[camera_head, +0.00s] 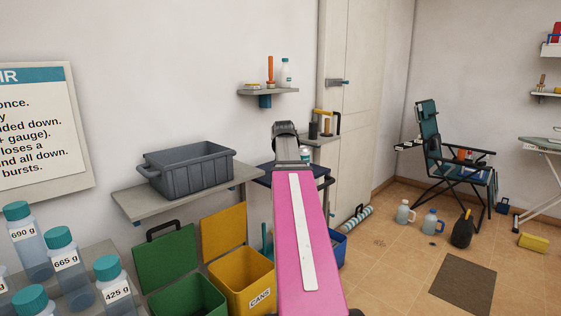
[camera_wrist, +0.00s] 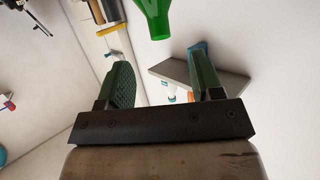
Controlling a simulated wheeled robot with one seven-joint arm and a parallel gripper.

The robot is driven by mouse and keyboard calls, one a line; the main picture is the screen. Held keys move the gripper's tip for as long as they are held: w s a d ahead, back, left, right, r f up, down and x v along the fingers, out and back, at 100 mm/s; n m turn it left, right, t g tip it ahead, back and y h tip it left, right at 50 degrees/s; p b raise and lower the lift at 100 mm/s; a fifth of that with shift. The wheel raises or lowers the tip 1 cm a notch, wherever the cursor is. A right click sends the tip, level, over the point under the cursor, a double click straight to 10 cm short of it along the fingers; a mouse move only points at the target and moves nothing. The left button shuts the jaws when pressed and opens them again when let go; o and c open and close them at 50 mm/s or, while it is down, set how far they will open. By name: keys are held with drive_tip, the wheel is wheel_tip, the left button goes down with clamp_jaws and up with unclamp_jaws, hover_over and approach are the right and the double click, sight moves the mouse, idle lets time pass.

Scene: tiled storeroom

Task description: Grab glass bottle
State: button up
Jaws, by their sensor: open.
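A green glass bottle (camera_wrist: 155,14) shows at the top edge of the wrist view, cut off by the frame. Its narrow end points down in the picture, and the rest is out of view. My gripper (camera_wrist: 163,75) is open, with one dark green finger on each side. The bottle appears between the finger lines but beyond the tips, and nothing is between the fingers. I cannot make out the bottle in the head view, where my pink arm covers part of the middle.
A small wall shelf (camera_head: 255,92) holds a white bottle (camera_head: 286,72); the shelf appears upside down in the wrist view (camera_wrist: 228,84). A grey crate (camera_head: 190,170) sits on a bench at left, above green and yellow bins (camera_head: 245,282). Jugs (camera_head: 404,214) stand on the tiled floor at right.

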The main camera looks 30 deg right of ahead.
drive_tip(key=x, duration=1.1)
drive_tip(key=shift+r, duration=0.15)
drive_tip(key=shift+s, duration=0.1)
clamp_jaws()
